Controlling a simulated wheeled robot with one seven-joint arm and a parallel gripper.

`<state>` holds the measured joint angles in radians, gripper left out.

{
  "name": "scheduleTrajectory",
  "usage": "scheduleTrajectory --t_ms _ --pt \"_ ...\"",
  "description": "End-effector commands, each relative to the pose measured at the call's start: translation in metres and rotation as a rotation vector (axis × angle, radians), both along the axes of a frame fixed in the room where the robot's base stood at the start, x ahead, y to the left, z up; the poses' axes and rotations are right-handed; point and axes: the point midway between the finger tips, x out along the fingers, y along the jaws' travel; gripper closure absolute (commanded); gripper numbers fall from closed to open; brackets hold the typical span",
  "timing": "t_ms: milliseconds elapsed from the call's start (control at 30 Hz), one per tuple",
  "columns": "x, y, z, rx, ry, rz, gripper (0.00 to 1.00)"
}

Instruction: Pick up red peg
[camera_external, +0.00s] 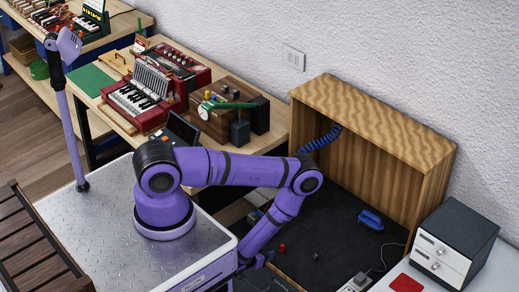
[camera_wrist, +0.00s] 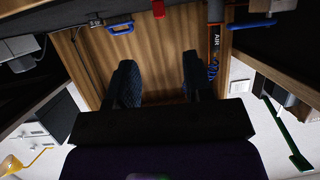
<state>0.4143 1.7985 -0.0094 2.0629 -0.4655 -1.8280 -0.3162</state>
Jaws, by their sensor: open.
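A small red peg (camera_external: 282,247) stands on the dark floor mat in the external view, just right of my gripper (camera_external: 264,259). In the wrist view a red piece, probably the same peg (camera_wrist: 158,8), is cut off by the top edge, beyond my fingertips. My gripper (camera_wrist: 160,80) is open, its two dark fingers apart with nothing between them. In the external view my gripper is low and partly hidden by my arm.
A small dark piece (camera_external: 316,257) and a blue handled object (camera_external: 370,219) lie on the black mat (camera_external: 335,225). A wooden cabinet (camera_external: 390,130) stands behind it. A grey drawer unit (camera_external: 455,240) and a red pad (camera_external: 406,284) are at the right.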

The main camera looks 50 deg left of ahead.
Motion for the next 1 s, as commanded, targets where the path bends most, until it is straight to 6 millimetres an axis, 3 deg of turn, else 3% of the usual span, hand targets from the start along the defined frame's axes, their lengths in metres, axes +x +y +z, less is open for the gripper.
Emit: scheduleTrajectory --t_ms 300,567,833,1000 --pt "0.041 0.003 -0.017 -0.001 -0.003 0.002 0.53" --pt "0.056 0.004 -0.025 -0.001 -0.001 0.0 0.53" --pt "0.088 0.007 -0.042 -0.001 -0.002 0.0 0.53" --pt "0.094 0.008 -0.045 -0.001 0.0 0.0 0.53"
